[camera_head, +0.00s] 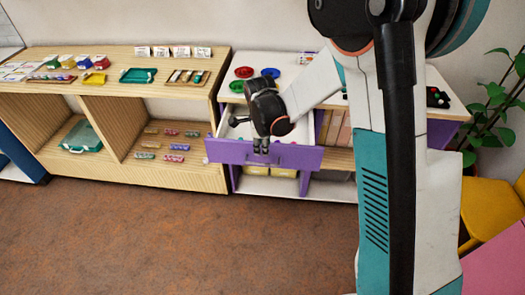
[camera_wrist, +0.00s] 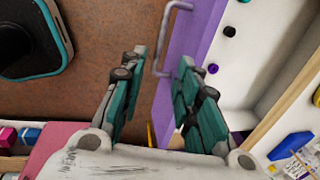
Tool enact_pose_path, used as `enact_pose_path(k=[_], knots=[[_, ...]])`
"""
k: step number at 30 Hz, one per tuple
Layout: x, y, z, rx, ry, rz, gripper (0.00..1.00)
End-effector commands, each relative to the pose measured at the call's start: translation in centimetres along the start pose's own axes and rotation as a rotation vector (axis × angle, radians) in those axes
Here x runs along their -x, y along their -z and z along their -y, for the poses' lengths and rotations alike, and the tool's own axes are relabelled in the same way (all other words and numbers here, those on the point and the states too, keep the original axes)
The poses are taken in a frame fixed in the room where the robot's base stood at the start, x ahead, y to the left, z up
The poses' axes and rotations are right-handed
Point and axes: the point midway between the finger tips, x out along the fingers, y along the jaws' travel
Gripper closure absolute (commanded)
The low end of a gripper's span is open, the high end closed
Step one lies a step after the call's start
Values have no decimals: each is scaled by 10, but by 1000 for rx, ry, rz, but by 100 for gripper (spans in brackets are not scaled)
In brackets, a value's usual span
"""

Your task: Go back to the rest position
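My gripper (camera_head: 261,146) is at the front of an open purple drawer (camera_head: 225,152) in the head view, pointing down. In the wrist view my gripper (camera_wrist: 160,70) has its two teal fingers apart, with nothing held between them. The grey drawer handle (camera_wrist: 164,42) lies just beyond the fingertips, roughly between them; I cannot tell whether they touch it. The drawer's purple front (camera_wrist: 196,40) runs beside the right finger. Small black, purple and green pieces lie in its white inside.
The white-topped cabinet (camera_head: 213,84) holds red, blue and green round dishes. A wooden shelf (camera_head: 125,95) with trays, cards and bead boards stands at the left. Yellow and pink furniture (camera_head: 490,210) and a plant (camera_head: 495,115) are at the right. The brown floor in front is clear.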

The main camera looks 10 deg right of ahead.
Motion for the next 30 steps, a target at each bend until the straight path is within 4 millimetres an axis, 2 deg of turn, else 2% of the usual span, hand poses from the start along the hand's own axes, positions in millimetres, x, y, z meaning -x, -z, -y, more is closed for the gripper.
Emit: enact_pose_path(k=[6,22,26,30], knots=[[12,0,0,0,0,0,70],[14,1,0,10,2,1,70],[34,7,-3,83,18,11,70],[72,21,-11,248,53,26,70]])
